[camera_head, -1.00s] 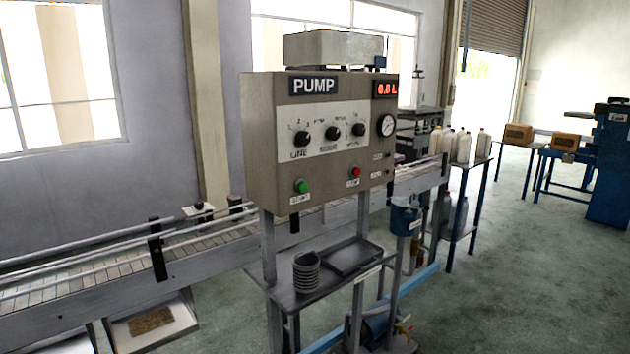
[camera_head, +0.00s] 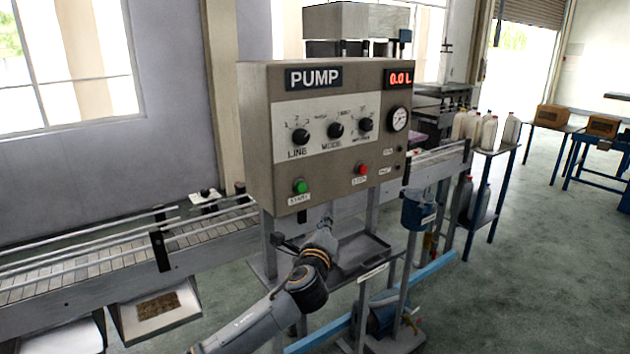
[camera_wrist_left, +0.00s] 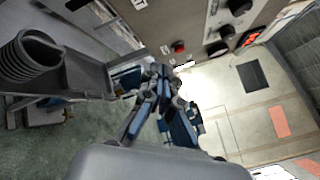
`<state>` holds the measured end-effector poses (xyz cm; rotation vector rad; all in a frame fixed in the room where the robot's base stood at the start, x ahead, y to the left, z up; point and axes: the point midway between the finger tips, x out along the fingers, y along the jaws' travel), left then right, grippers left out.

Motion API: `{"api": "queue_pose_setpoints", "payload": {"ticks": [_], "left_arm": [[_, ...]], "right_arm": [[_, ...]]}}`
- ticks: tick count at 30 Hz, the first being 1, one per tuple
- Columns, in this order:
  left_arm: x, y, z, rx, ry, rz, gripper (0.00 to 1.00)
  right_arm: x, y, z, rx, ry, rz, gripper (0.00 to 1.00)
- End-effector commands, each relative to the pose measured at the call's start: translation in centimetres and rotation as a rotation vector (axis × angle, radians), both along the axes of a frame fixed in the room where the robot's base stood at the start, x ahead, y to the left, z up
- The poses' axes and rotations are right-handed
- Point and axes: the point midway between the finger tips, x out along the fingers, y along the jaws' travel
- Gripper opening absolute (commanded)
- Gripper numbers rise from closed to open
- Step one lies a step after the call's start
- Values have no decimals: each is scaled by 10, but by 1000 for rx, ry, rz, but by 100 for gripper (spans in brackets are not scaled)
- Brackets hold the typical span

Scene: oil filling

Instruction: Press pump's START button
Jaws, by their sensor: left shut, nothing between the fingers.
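The grey pump panel (camera_head: 255,150) faces me in the head view. Its green START button (camera_head: 300,186) is at the lower left, with a label below it. The red STOP button (camera_head: 361,169) is to its right and also shows in the left wrist view (camera_wrist_left: 179,47). The green button is not visible in the wrist view. My left arm (camera_head: 312,265) reaches up from below to under the panel, apart from the green button. My left gripper (camera_wrist_left: 160,82) is shut and empty in the wrist view, pointing towards the panel side. My right gripper is not in view.
A conveyor (camera_head: 80,265) with rails runs behind the panel. A shelf with a dark tray (camera_head: 365,250) is under the panel. A dark ribbed coil (camera_wrist_left: 30,55) sits on it in the wrist view. White jugs (camera_head: 488,130) stand on a table to the right.

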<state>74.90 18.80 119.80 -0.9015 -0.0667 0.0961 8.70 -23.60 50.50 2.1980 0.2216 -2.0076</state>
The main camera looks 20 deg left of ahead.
Motion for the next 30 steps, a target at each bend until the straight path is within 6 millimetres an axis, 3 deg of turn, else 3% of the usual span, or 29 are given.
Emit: {"api": "queue_pose_setpoints", "payload": {"ticks": [3, 7, 20, 30], "left_arm": [[-1, -3, 24, 38, -32, 1, 0], [-2, -4, 33, 55, -45, 1, 0], [0, -1, 33, 56, -46, 3, 0], [25, 32, 31, 57, -46, 6, 0]], "right_arm": [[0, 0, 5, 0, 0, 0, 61], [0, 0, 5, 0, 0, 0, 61], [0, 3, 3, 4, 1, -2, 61], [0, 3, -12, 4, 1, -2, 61]]}}
